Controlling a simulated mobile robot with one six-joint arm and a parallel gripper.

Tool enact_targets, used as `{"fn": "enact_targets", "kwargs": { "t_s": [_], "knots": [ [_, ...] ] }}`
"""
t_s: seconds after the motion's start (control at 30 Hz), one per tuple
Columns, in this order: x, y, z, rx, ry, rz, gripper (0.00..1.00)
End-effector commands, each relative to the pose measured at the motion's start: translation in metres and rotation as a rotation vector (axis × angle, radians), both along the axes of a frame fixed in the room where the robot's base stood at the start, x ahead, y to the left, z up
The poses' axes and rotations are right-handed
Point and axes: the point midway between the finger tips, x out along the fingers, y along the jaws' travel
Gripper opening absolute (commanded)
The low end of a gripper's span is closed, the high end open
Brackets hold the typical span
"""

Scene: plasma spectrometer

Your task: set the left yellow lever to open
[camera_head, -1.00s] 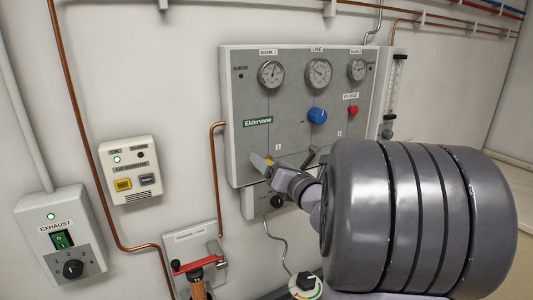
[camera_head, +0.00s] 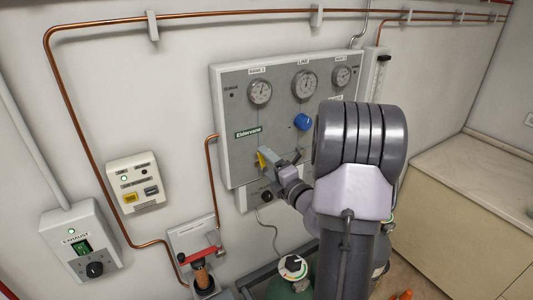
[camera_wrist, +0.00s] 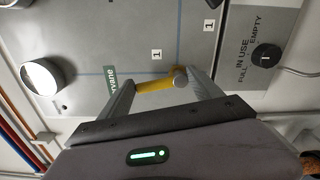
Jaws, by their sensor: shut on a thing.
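The left yellow lever (camera_head: 262,160) is low on the left side of the grey gas panel (camera_head: 228,110), under the first gauge. In the wrist view the yellow lever (camera_wrist: 155,86) lies between the two fingers, with its round grey hub (camera_wrist: 181,73) near the right finger. My gripper (camera_head: 268,159) is at the lever and shut on it; the wrist view shows the gripper (camera_wrist: 160,83) from behind. My arm hides the lower right of the panel, and the second lever cannot be seen in the head view.
A blue knob (camera_head: 302,122) sits right of the lever. A black selector knob (camera_wrist: 265,57) marked in use and empty is beside the panel in the wrist view. A copper pipe (camera_head: 213,180) runs close left. The counter (camera_head: 465,180) at right is clear.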

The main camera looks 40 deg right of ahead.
Motion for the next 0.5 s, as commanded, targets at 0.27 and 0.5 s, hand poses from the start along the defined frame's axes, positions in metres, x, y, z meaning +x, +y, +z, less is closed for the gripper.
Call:
{"fn": "enact_targets", "kwargs": {
  "t_s": [0.27, 0.5],
  "knots": [
    [-0.0006, -0.0051, 0.0041, 0.146, -0.038, 0.000, 0.01],
    [-0.0012, -0.0072, 0.0021, 0.207, -0.055, -0.001, 0.01]
  ]
}}
